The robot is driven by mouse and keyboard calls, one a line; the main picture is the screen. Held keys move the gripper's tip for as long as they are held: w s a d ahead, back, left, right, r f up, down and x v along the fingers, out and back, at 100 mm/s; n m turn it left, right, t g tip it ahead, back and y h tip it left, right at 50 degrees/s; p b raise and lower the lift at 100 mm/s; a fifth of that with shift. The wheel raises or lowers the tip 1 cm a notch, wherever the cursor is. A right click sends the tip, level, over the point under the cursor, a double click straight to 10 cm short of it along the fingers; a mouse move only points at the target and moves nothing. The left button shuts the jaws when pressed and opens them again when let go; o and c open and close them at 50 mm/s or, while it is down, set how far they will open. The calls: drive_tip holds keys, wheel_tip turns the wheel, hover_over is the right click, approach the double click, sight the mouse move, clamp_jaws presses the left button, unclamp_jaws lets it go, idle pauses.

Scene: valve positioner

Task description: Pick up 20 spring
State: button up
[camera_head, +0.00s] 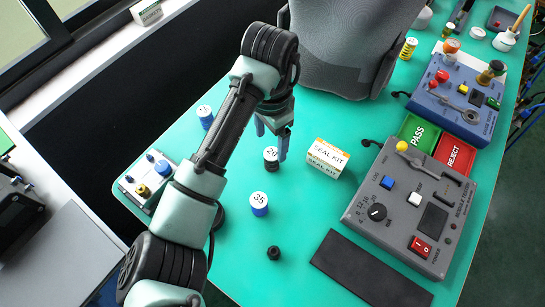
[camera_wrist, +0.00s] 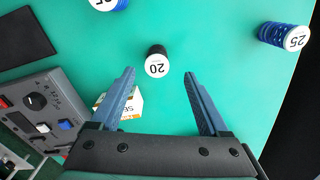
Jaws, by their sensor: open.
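The 20 spring (camera_head: 271,166) stands upright on the green table, a black coil with a white cap marked 20. In the wrist view the 20 spring (camera_wrist: 157,62) lies between and just beyond the fingertips. My gripper (camera_head: 272,138) is open, its two blue fingers pointing down close to the 20 spring in the head view. The wrist view shows my gripper (camera_wrist: 160,73) empty, with fingers spread to either side of the spring. Whether a finger touches it I cannot tell.
A blue 35 spring (camera_head: 259,204) stands in front, and a blue 25 spring (camera_wrist: 285,36) to one side. The seal kit box (camera_head: 326,158) is close to the right. A grey tester (camera_head: 411,205) and black mat (camera_head: 370,272) lie farther right.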

sight(272, 153)
drive_tip(key=shift+s+f, duration=0.15)
drive_tip(key=shift+f, duration=1.45)
drive_tip(key=shift+s+f, duration=0.15)
drive_tip(key=shift+f, duration=1.4)
drive_tip(key=shift+c, duration=0.3)
clamp_jaws()
